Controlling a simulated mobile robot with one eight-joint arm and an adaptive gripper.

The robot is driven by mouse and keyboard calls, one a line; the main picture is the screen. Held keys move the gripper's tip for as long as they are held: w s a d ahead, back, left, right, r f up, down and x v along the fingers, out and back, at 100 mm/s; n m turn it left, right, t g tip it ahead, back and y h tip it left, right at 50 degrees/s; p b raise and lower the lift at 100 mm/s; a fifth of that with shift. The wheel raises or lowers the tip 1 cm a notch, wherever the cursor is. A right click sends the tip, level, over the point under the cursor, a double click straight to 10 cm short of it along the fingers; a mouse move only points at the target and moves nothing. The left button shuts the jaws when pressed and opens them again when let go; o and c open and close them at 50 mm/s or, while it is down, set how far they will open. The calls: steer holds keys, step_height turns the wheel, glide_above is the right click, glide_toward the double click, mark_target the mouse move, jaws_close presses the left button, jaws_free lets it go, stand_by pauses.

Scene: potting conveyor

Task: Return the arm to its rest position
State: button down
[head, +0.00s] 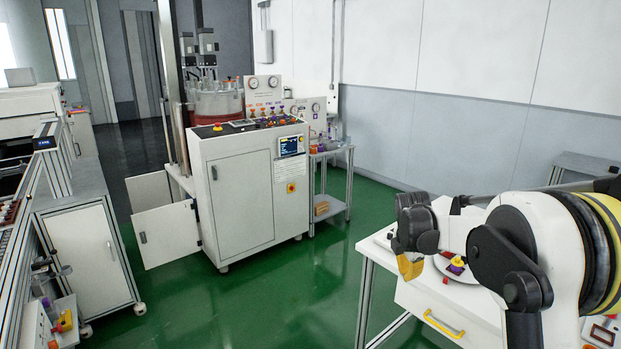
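My arm reaches in from the right side of the head view, with its white and black links bent over a white table (405,297). My gripper (410,267) is at the left end of the arm, pointing down near the table's left part. Its tips look yellowish. I cannot tell from this angle whether it is open or shut, and nothing is clearly seen in it. A small yellow and purple part (457,265) lies on the table just right of the gripper, partly framed by the arm.
A white machine cabinet (240,195) with gauges and a screen stands in the middle, its lower door (167,234) open. A small side table (333,152) stands beside it. A conveyor line (22,235) runs along the left. Green floor (290,300) between is clear.

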steer(key=s+a+r+m+t+y, duration=0.1)
steer(key=s+a+r+m, duration=0.2)
steer(key=s+r+m, duration=0.4)
steer(key=s+a+r+m+t, duration=0.1)
steer(key=s+a+r+m, duration=0.3)
steer(key=s, duration=0.6)
steer(key=s+a+f+m+t, duration=0.1)
steer(key=s+m, duration=0.3)
steer(key=s, duration=0.5)
steer(key=s+a+m+t+y, duration=0.1)
steer(key=s+m, duration=0.4)
steer(key=s, duration=0.5)
steer(key=shift+a+f+m, duration=0.3)
steer(key=shift+a+f, duration=0.1)
steer(key=shift+a, duration=0.05)
steer(key=shift+w, duration=0.1)
